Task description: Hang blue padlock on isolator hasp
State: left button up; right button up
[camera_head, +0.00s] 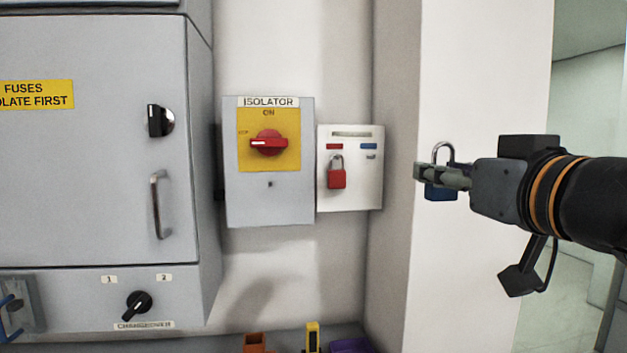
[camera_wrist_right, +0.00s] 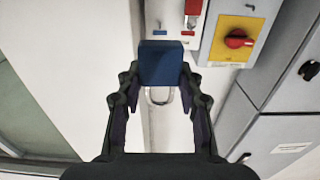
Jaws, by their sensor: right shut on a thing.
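The blue padlock (camera_head: 440,193) is held in my right gripper (camera_head: 420,173), body down and steel shackle up, in front of the white pillar. In the right wrist view my right gripper (camera_wrist_right: 159,80) has its fingers on either side of the blue padlock's body (camera_wrist_right: 160,64), with the shackle toward the wrist. The grey isolator box (camera_head: 269,205) is on the wall, left of and apart from the padlock. Its red handle (camera_head: 268,143) lies horizontal on a yellow plate. A small dark fitting (camera_head: 270,184) sits below the plate; I cannot tell if it is the hasp.
A white padlock board (camera_head: 350,195) with a red padlock (camera_head: 337,178) hangs right of the isolator. The pillar (camera_head: 395,250) projects between board and gripper. A grey cabinet (camera_head: 100,200) with a handle (camera_head: 158,205) stands left. Orange, yellow and purple items are at the bottom edge.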

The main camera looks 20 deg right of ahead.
jog(key=shift+w, duration=0.1)
dwell(0.4)
jog(key=shift+w+r+p, duration=0.15)
jog(key=shift+w+p, duration=0.25)
jog(key=shift+w, duration=0.05)
jog(key=p+x, duration=0.1)
jog(key=x, duration=0.3)
jog(key=shift+w+d+p, duration=0.2)
jog(key=shift+w+p, duration=0.1)
jog(key=shift+p, duration=0.1)
